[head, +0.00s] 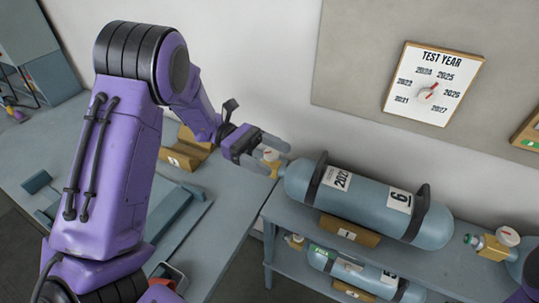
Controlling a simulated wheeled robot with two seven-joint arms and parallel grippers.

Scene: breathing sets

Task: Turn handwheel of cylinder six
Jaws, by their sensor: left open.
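Cylinder six (380,208) is a blue-grey tank with a "6" label and a "202…" year label, lying on its side on the upper shelf. Its brass valve (274,172) is at its left end. My left gripper (274,152) is open at that valve, with its grey fingers around or just beside the end of it. The handwheel is hidden or too small to make out between the fingers, and I cannot tell whether they touch it. My right gripper is not in view.
Another cylinder (345,268) lies on the lower shelf. A brass valve with a gauge (507,236) and a green knob stands at the right. A "TEST YEAR" dial board (433,82) hangs on the wall. A grey-blue table (225,195) is at the left, with a wooden block (181,160).

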